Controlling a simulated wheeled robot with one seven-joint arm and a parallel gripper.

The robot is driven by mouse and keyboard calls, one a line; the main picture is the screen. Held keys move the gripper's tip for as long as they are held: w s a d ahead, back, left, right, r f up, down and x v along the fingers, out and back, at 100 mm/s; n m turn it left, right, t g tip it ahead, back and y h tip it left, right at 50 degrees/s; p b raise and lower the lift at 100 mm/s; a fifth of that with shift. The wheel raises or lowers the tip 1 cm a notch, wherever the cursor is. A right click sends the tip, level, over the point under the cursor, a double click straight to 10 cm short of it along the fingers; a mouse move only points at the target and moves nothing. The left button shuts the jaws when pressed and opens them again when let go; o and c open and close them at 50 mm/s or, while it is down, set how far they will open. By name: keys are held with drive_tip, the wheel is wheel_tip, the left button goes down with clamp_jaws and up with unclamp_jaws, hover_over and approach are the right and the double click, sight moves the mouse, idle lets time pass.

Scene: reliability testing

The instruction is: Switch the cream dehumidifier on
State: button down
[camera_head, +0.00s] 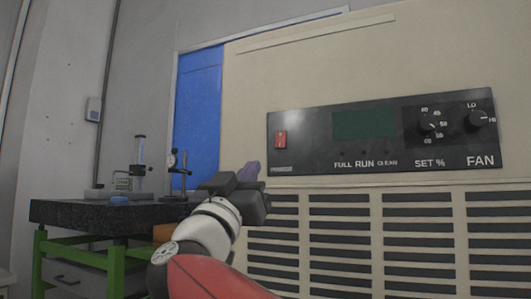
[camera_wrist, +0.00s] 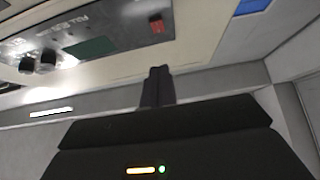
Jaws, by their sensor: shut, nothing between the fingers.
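The cream dehumidifier (camera_head: 390,60) fills the right of the head view, with a black control panel (camera_head: 310,155) on its front. A red rocker switch (camera_head: 281,138) sits at the panel's left end, and it also shows in the wrist view (camera_wrist: 156,23). The green display (camera_head: 364,123) is dark, with no text visible. My gripper (camera_head: 250,171) is shut and empty. It appears below and left of the switch in the head view, and its fingertips (camera_wrist: 158,70) appear apart from the switch in the wrist view.
Two knobs, a SET % knob (camera_head: 430,125) and a FAN knob (camera_head: 478,118), are on the panel's right. Slatted vents (camera_head: 400,245) lie below. A dark slab (camera_head: 85,212) on a green stand holds gauges at left. A blue panel (camera_head: 198,110) stands behind.

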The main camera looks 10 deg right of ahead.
sight(280, 142)
drive_tip(key=p+x, duration=0.1)
drive_tip(key=x, duration=0.3)
drive_tip(key=f+p+x, duration=0.1)
drive_tip(key=x, duration=0.3)
drive_tip(key=w+d+p+x, duration=0.1)
drive_tip(key=x, duration=0.3)
drive_tip(key=shift+w+f, duration=0.15)
drive_tip(key=shift+f, duration=0.15)
drive_tip(key=shift+w+d, duration=0.25)
drive_tip(key=shift+w, duration=0.05)
drive_tip(key=shift+f, duration=0.1)
